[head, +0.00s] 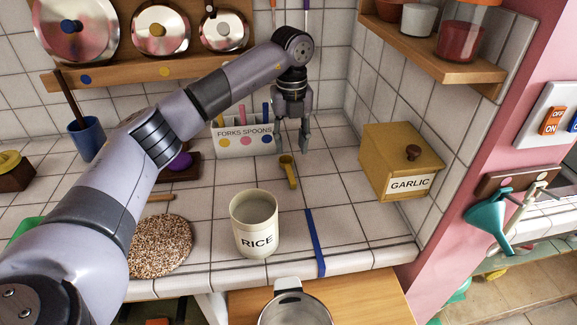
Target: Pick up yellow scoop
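The yellow scoop (289,172) lies on the white tiled counter, between the cutlery holder and the rice canister. My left gripper (292,147) points down just above and behind the scoop, in front of the cutlery holder. Its two fingers are spread apart, with nothing visible between them. Whether the fingers touch the counter or the scoop cannot be told from this one view. My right gripper is not in view.
A rice canister (254,225) stands in front of the scoop, and a labelled cutlery holder (240,148) behind. A garlic box (400,160) is at right. A blue strip (316,243) and a round speckled mat (160,246) lie on the counter. A shelf (440,60) overhangs at upper right.

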